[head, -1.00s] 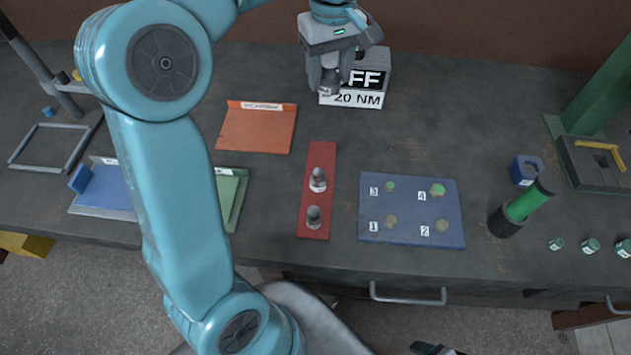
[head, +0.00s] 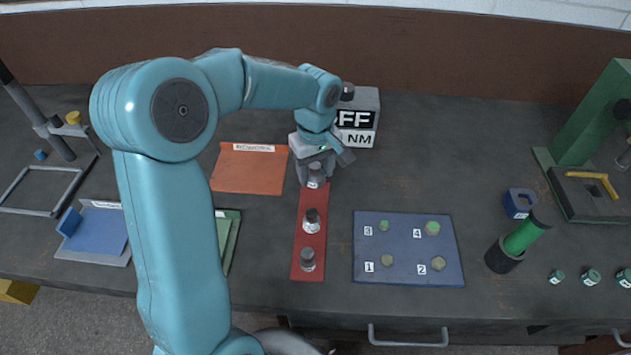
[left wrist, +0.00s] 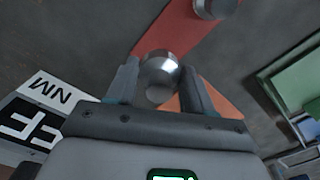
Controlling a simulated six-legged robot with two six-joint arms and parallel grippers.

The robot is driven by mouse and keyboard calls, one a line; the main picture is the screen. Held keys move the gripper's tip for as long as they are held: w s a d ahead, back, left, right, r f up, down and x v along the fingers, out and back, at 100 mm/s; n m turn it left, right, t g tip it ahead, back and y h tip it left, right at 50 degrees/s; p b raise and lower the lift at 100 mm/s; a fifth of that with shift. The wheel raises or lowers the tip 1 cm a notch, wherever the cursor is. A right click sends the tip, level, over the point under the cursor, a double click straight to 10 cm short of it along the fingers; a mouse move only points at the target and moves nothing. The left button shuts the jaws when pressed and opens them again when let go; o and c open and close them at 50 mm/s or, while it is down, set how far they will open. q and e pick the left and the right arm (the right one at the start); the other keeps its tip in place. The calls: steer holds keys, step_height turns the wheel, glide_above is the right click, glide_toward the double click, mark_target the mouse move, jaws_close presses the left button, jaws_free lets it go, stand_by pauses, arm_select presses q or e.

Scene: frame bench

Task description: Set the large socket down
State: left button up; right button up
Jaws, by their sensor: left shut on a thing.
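My left gripper (head: 315,182) is shut on a grey metal socket (head: 316,172), the large one, at the far end of the red strip (head: 311,198). In the left wrist view, the socket (left wrist: 159,75) sits between the two fingers of the gripper (left wrist: 158,88), with the red strip (left wrist: 175,35) beyond it. I cannot tell whether the socket touches the strip. Two other sockets stand upright on the strip, a middle one (head: 312,221) and a near one (head: 307,259). One shows at the top of the left wrist view (left wrist: 213,8). My right gripper is out of view.
An orange tray (head: 247,170) lies to the left. A blue numbered board (head: 402,262) lies to the right.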

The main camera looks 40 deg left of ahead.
mark_target(315, 176)
arm_select(q)
step_height(315, 176, down, 4)
steer(key=shift+f, duration=0.15)
steer(key=shift+f, duration=0.15)
steer(key=o, duration=1.1)
